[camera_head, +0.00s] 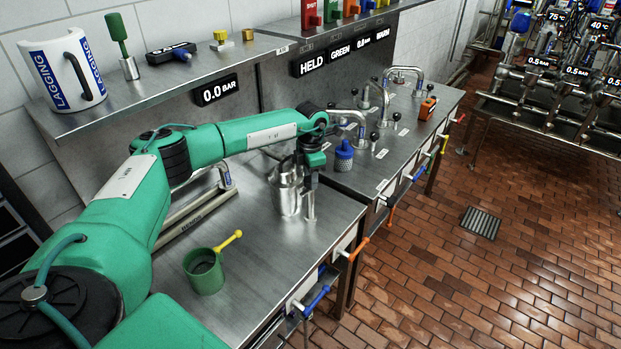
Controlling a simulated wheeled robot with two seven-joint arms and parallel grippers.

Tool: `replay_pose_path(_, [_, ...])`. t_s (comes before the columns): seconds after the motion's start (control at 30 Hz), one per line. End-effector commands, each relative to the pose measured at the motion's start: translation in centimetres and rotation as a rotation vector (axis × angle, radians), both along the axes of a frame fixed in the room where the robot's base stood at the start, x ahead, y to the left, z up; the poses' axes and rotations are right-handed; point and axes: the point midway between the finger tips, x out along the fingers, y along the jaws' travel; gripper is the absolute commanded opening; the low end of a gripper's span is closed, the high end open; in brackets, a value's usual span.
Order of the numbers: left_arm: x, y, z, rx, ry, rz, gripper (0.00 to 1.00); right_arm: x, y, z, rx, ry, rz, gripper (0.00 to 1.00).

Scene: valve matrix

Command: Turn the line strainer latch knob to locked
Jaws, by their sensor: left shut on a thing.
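A shiny steel vessel (286,192) stands on the near steel bench and looks like the line strainer. A short steel post (309,206) stands at its right side. My left gripper (309,183) points down over the top of this post, close beside the vessel. Its fingers are shut on a small part there, which seems to be the latch knob. The fingers and dark wrist hide the knob, so I cannot tell its turn angle or any locked mark. My green left arm reaches across the bench from the left. My right gripper is not in view.
A green cup (205,272) with a yellow-handled tool stands on the near bench (262,262). A blue-topped mesh part (344,156) and curved steel pipes stand farther right. Coloured handles (316,300) stick out along the front edge. The shelf (150,85) runs behind my arm.

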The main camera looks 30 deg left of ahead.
Motion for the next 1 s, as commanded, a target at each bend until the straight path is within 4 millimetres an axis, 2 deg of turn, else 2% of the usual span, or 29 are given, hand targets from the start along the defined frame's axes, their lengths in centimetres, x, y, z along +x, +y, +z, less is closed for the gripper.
replay_pose_path(0.5, [0.1, 0.0, -0.3, 0.0, -0.004, -0.438, 0.13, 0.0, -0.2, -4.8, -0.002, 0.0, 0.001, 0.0])
replay_pose_path(1.0, [0.0, 0.0, -0.1, 0.001, -0.005, -0.912, 0.13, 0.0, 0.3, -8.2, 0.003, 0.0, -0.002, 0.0])
